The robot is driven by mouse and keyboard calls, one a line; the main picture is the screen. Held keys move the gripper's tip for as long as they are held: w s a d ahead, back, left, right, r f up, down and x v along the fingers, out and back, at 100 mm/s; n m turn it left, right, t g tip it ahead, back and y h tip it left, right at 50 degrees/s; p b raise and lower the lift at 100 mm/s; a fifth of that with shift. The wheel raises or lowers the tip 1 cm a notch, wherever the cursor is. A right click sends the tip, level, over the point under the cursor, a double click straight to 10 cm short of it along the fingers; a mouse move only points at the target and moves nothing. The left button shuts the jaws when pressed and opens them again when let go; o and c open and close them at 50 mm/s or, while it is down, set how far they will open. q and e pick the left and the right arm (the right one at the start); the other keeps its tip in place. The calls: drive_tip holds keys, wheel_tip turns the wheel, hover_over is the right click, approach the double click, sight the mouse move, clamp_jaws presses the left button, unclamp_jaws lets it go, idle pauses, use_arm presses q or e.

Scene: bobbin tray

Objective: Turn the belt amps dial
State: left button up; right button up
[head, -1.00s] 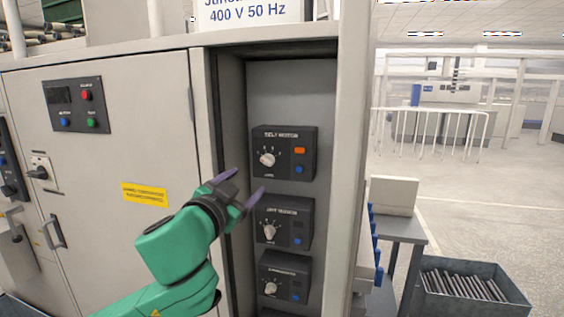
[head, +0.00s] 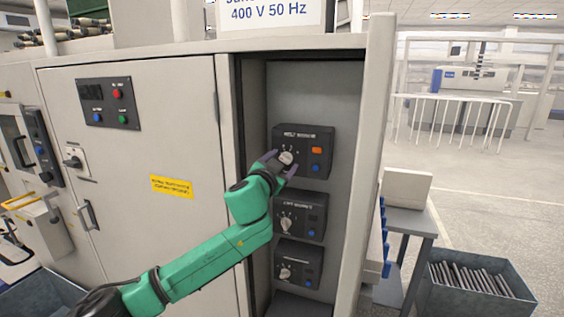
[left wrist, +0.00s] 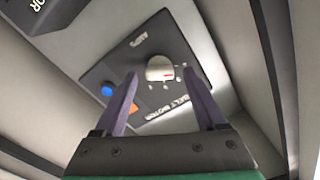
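The belt motor box (head: 318,136) is the top one of the dark control boxes in the open cabinet. In the left wrist view the two fingers (left wrist: 160,76) are apart, one on each side of the dial, with a visible gap on both sides. My right gripper is not in view.
An orange button (head: 317,151) and a blue button (head: 315,168) sit right of the dial. Two similar boxes (head: 313,205) (head: 311,254) are below. The cabinet's side walls (head: 371,130) flank the opening. A grey bin (head: 480,304) stands at the right.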

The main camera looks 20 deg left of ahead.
use_arm(q)
clamp_jaws()
drive_tip(key=shift+w+m, duration=0.1)
drive_tip(key=shift+m, duration=0.2)
drive_tip(key=m+p, duration=0.2)
drive_tip(key=m, duration=0.1)
drive_tip(key=shift+f+m+p, duration=0.15)
drive_tip(key=shift+m+p, duration=0.65)
drive_tip(key=shift+m, duration=1.3)
drive_tip(key=shift+o, duration=0.9)
unclamp_jaws()
